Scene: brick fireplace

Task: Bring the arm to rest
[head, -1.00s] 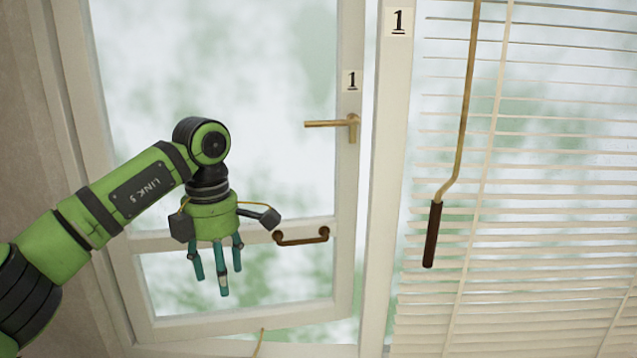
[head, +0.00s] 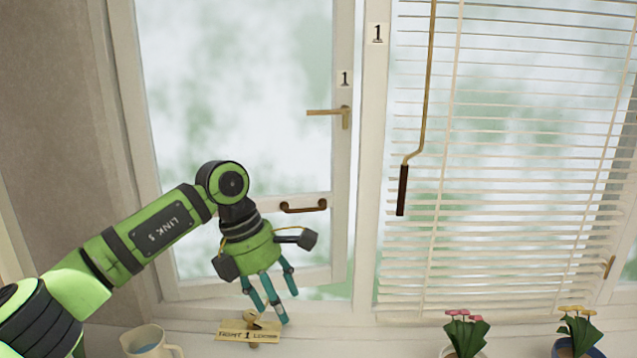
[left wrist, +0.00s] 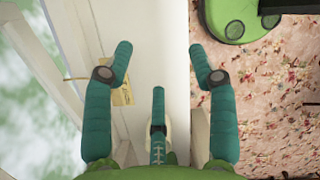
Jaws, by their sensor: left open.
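My left arm comes in from the left in the head view, green with black joints. Its gripper (head: 268,300) hangs with teal fingers pointing down, spread and empty, in front of the lower part of the window (head: 240,100). In the left wrist view the open fingers (left wrist: 160,75) are apart with nothing between them, above a white sill (left wrist: 150,40). My right gripper is not in view.
The window has a brass lever (head: 328,112) and a brown pull handle (head: 303,206). A blind (head: 500,170) with a hanging crank (head: 403,190) is at right.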

